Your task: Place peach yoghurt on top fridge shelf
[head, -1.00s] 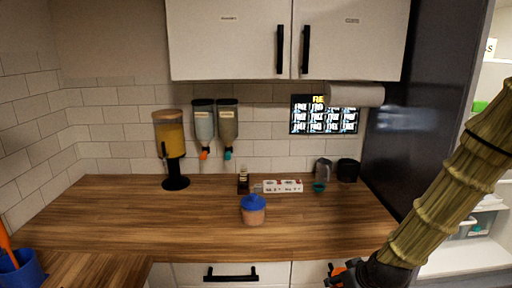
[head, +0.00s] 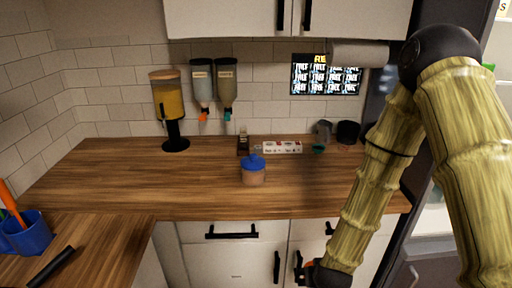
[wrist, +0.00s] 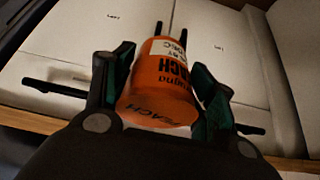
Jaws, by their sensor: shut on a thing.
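The peach yoghurt is an orange tub with dark PEACH lettering (wrist: 160,85), seen close up in the wrist view. My gripper (wrist: 164,68) is shut on it, with a dark green-padded finger on each side. In the head view my gripper (head: 312,270) is low at the bottom, in front of the white lower cabinets. Only a sliver of orange (head: 309,264) shows beside it there.
A wooden counter (head: 120,185) holds a blue-lidded jar (head: 253,172), a juice dispenser (head: 170,105), a small bottle (head: 243,143) and a white box (head: 283,147). A blue cup (head: 28,235) stands at left. Lower cabinets have projecting black handles (head: 232,232). Pale shelving (head: 502,35) shows at far right.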

